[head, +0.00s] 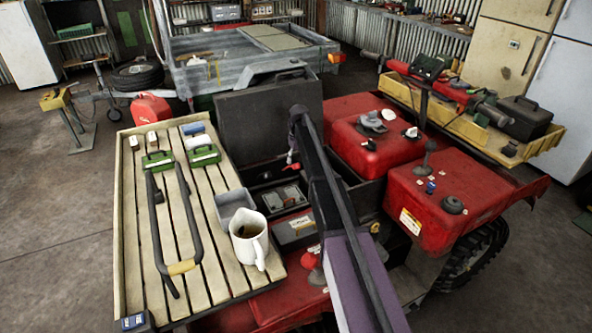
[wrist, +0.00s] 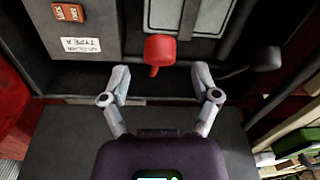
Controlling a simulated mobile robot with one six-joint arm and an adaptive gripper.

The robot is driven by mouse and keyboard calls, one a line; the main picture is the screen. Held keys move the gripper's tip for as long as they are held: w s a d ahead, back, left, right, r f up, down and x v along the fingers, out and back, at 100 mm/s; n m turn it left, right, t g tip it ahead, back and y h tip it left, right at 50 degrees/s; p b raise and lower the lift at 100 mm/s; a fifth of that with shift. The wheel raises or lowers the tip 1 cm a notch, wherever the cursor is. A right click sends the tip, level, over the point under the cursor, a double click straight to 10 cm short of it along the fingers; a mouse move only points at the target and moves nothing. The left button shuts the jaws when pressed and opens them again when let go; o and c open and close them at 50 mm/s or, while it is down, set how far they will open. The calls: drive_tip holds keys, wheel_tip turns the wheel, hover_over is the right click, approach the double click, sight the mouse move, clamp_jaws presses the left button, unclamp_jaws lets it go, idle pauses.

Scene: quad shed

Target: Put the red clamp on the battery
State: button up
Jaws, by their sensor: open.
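The red clamp (wrist: 160,50) shows in the wrist view just beyond my gripper (wrist: 160,82), centred between its two fingers. My gripper is open with nothing between the fingertips. A grey, pale-rimmed box (wrist: 187,14), which looks like the battery, lies just past the clamp, partly cut off by the frame. In the head view it appears as a grey box (head: 282,197) in the quad's open bay. A small red bit (head: 290,156), likely the clamp, shows beside my arm. My arm hides most of the gripper there.
An air filter box (wrist: 85,40) lies left of the battery in the wrist view. A dark rounded lever end (wrist: 266,56) is at right. A raised dark lid (head: 262,118) stands behind the bay. A slatted rack (head: 130,250) holds a jug (head: 248,240) and other items.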

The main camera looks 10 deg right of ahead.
sight(296, 165)
drive_tip(key=shift+f+b, duration=1.3)
drive_tip(key=shift+f, duration=0.3)
drive_tip(key=shift+c, duration=0.2)
clamp_jaws()
